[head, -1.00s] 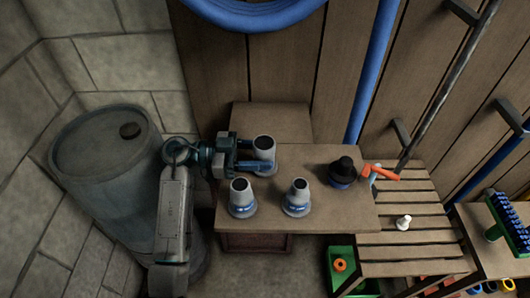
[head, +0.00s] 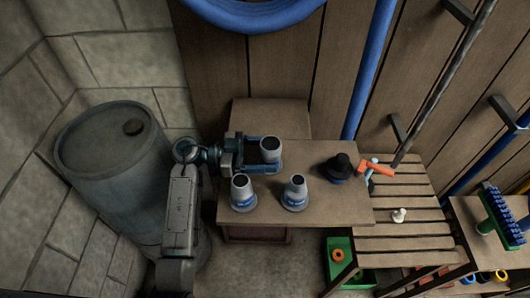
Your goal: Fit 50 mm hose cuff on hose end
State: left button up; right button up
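Three pale grey tapered cuffs are at the small wooden table (head: 325,211). Two stand upright near its front edge, a left cuff (head: 241,188) and a right cuff (head: 294,188), each with a blue band; any size marks are too small to read. The rear cuff (head: 270,152) is between the fingers of my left gripper (head: 271,153), which look closed on its sides. Its lower part is hidden by the near finger, so I cannot tell whether it touches the table. A blue hose (head: 370,70) hangs at the wall; its end is not clear. My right gripper is out of view.
A black-topped piece (head: 340,166) with a blue base stands at the table's right. Beside it is an orange-handled tool (head: 377,167). A slatted bench (head: 400,230) with a white fitting (head: 399,215) stands right. A barrel (head: 110,160) stands left. A green crate (head: 341,247) is below.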

pick_arm(q)
jog(key=shift+f+b, duration=0.1)
jog(key=shift+b, duration=0.2)
jog(key=shift+f+b, duration=0.15)
jog(key=shift+b, duration=0.75)
jog(key=a, duration=0.2)
jog(key=a+b, duration=0.1)
jog(key=a, duration=0.1)
jog(key=a+b, duration=0.1)
jog(key=a, duration=0.1)
jog(key=shift+w+a+r, duration=0.1)
jog(key=shift+w+r, duration=0.15)
jog(key=shift+a+r, duration=0.15)
jog(key=shift+a, duration=0.45)
